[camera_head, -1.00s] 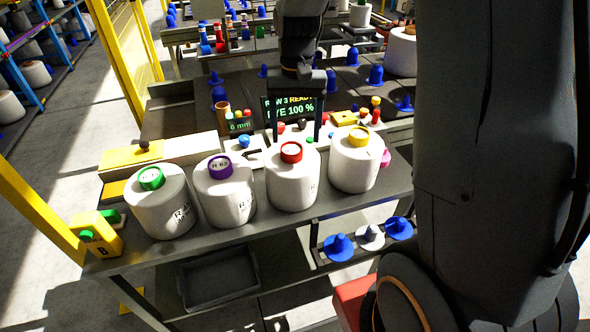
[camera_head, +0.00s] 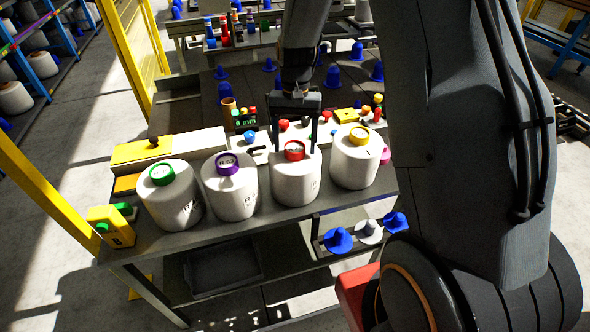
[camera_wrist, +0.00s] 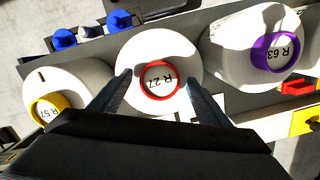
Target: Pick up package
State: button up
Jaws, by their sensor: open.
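The packages are white yarn bobbins in a row on a dark table. The red-topped bobbin (camera_head: 297,180) is third from the left and shows "R 27" in the wrist view (camera_wrist: 160,45). The green-topped bobbin (camera_head: 172,205) and purple-topped bobbin (camera_head: 232,195) stand to its left, the yellow-topped bobbin (camera_head: 355,160) to its right. My gripper (camera_head: 295,146) is open above the red-topped bobbin, with its fingers on either side of the red ring. In the wrist view the fingertips (camera_wrist: 158,82) also flank that ring. Whether they touch it I cannot tell.
Behind the bobbins are a small display (camera_head: 244,117) and buttons on a panel. A yellow box (camera_head: 112,226) stands at the table's left end. Blue cones (camera_head: 338,240) sit on a lower rail in front. A dark tray (camera_head: 222,268) lies on the shelf below.

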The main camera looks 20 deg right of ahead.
grip_shut()
dwell(0.4)
jog(key=shift+w+r, duration=0.1)
jog(key=shift+r+b, duration=0.3)
jog(key=shift+r, duration=0.25)
notch_tip(320, 180, up, 9)
jog(key=b, duration=0.2)
jog(key=shift+f, duration=0.1)
